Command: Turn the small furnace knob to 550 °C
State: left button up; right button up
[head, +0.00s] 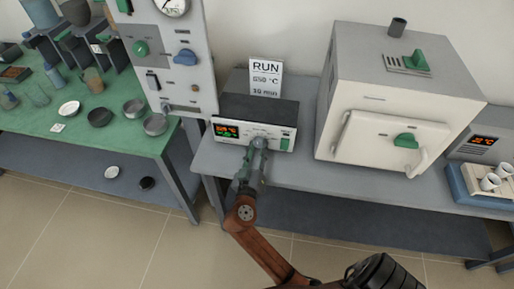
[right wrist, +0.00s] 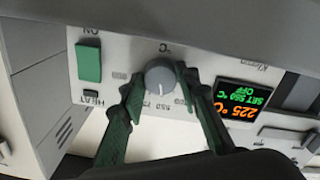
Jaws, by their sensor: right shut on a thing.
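The small furnace knob (right wrist: 160,77) is a round grey dial with a white pointer line, on the pale front panel of the controller box (head: 256,108). The wrist view is upside down. My right gripper (right wrist: 160,92) is shut on the knob, with one green finger on each side. In the head view my right gripper (head: 257,146) hides the knob. The display (right wrist: 243,102) shows orange 225 °C and green text that seems to read SET 550 °C, OFF. My left gripper is not in view.
A RUN card (head: 266,77) stands behind the controller. The white furnace (head: 385,105) with a green handle stands to its right on the grey table (head: 218,160). A tall control panel (head: 175,60) stands left. A green switch (right wrist: 88,62) is beside the knob.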

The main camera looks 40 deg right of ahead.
jog(key=o, duration=1.2)
jog(key=shift+c, duration=0.2)
notch_tip(320, 180, up, 10)
